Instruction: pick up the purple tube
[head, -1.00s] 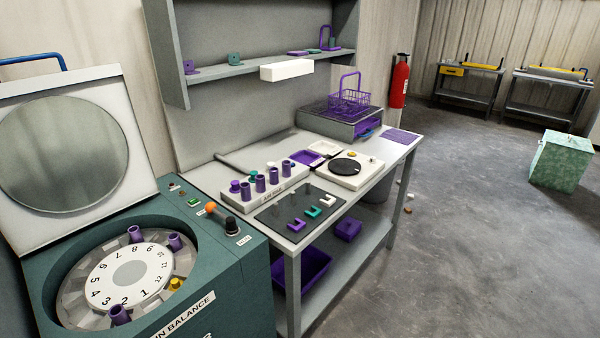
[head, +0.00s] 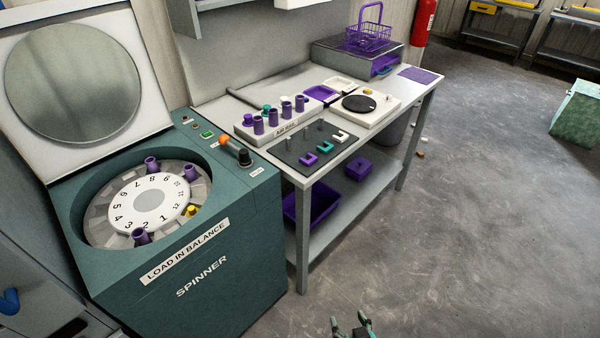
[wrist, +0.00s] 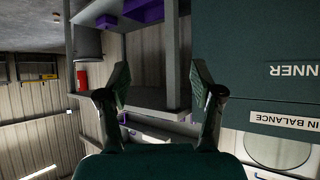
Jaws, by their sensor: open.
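Several purple tubes are in view, and I cannot tell which one the task means. A row of purple tubes (head: 272,117) stands upright in the white rack (head: 285,129) on the bench. More purple tubes sit in the spinner's ring, one at the front (head: 141,236) and others at the back, such as this tube (head: 152,163). My gripper (head: 352,325) shows at the bottom edge of the head view, over the floor and apart from every tube. In the wrist view my gripper (wrist: 160,90) is open and empty, with the spinner side and bench beyond it.
The teal spinner (head: 205,245) stands at left with its lid (head: 70,80) raised. The bench (head: 345,150) holds a dark mat with small clips (head: 309,159), a white device (head: 365,105) and a purple basket (head: 368,38).

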